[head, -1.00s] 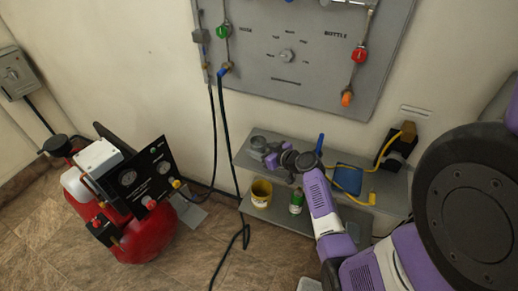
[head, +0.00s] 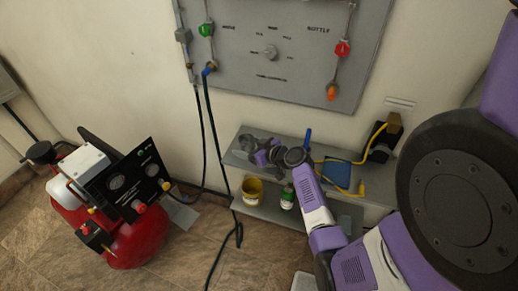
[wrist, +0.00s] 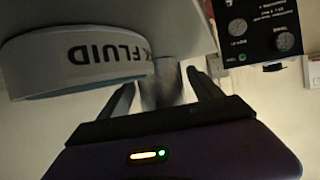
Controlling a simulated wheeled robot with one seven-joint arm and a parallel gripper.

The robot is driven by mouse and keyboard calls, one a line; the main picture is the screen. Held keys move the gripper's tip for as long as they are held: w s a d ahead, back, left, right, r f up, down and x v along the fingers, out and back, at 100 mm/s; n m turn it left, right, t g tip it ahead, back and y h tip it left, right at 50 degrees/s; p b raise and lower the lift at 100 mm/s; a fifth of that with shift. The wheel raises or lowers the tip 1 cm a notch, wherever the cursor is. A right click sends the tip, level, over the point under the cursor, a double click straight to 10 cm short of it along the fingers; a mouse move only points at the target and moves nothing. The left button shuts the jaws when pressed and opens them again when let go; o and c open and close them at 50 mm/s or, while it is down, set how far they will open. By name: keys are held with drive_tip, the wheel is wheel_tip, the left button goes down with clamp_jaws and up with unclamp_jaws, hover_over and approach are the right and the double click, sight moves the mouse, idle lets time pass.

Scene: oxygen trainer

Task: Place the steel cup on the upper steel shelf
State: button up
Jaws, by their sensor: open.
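The steel cup (head: 247,142) is a small grey shape at the left end of the upper steel shelf (head: 234,158). It appears to stand on the shelf. My gripper (head: 259,150) is open, right beside the cup over the same end of the shelf, and partly covers it. In the wrist view my two dark fingers (wrist: 165,95) are spread, with a blurred grey form between and beyond them. I cannot tell whether the fingers touch it. A large pale round body with a "FLUID" label (wrist: 105,55) fills the upper left there.
A yellow cup (head: 252,190) and a green-white can (head: 287,197) stand on the lower shelf. A blue item (head: 337,172), a yellow hose and a black box (head: 381,143) occupy the upper shelf's right. A red compressor (head: 135,240) stands left; a hose hangs between.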

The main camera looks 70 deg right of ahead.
drive_tip(key=b+v, duration=0.1)
drive_tip(key=v, duration=1)
drive_tip(key=shift+s+a+b, duration=0.15)
drive_tip(key=shift+s+b, duration=0.1)
drive_tip(key=shift+b, duration=0.05)
drive_tip(key=shift+s+a, duration=0.1)
drive_tip(key=shift+a, duration=0.2)
drive_tip(key=s+a+f+g, duration=0.1)
drive_tip(key=a+f, duration=0.1)
drive_tip(key=a, duration=0.8)
drive_tip(key=s+a+f+g, duration=0.1)
drive_tip(key=a+f, duration=0.1)
drive_tip(key=a, duration=0.8)
drive_tip(key=s+a+r+n+t+y, duration=0.2)
drive_tip(key=s+a+r, duration=0.2)
drive_tip(key=a+r, duration=0.4)
drive_tip(key=s+a+r+n+t+y, duration=0.2)
drive_tip(key=s+a+r, duration=0.3)
drive_tip(key=a+r, duration=0.4)
drive_tip(key=shift+s+a+n+t+y, duration=0.2)
drive_tip(key=shift+a+n+t+y, duration=0.2)
drive_tip(key=shift+a+y, duration=0.3)
